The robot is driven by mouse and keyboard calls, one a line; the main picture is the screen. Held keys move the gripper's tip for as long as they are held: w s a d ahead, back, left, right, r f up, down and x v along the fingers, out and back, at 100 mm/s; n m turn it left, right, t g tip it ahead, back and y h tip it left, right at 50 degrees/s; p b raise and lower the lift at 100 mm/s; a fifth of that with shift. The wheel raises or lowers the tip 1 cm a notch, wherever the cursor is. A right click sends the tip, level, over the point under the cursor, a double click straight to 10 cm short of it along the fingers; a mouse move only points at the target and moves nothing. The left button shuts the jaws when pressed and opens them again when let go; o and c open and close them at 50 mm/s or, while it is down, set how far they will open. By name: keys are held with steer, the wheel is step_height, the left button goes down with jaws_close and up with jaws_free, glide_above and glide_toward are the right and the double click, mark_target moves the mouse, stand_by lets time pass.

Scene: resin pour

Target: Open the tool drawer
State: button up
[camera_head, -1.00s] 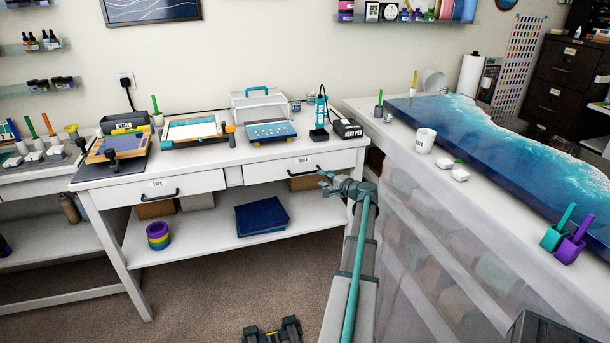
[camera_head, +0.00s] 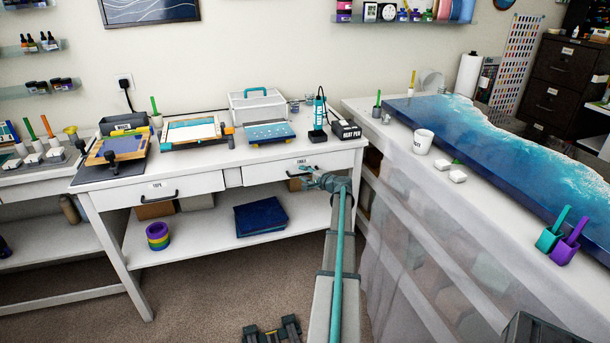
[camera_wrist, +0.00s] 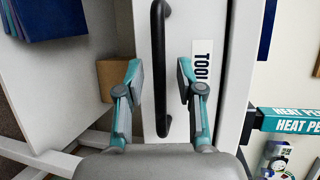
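The tool drawer (camera_head: 262,173) is the right-hand white drawer of the workbench. It looks shut in the head view. Its black handle (camera_wrist: 160,30) and part of its "TOOL..." label (camera_wrist: 202,62) show in the wrist view. My gripper (camera_head: 307,179) is at the handle in the head view and partly covers it. In the wrist view my gripper (camera_wrist: 160,80) is open, with one teal-and-grey finger on each side of the handle bar. Gaps show between both fingers and the bar.
The tape drawer (camera_head: 160,190) is beside it on the left. Below, the shelf (camera_head: 200,235) holds a dark blue stack (camera_head: 261,217) and a cardboard box (camera_wrist: 113,77). The plastic-draped resin table (camera_head: 400,215) is close on the right.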

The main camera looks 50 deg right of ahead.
jaws_close()
stand_by(0.3)
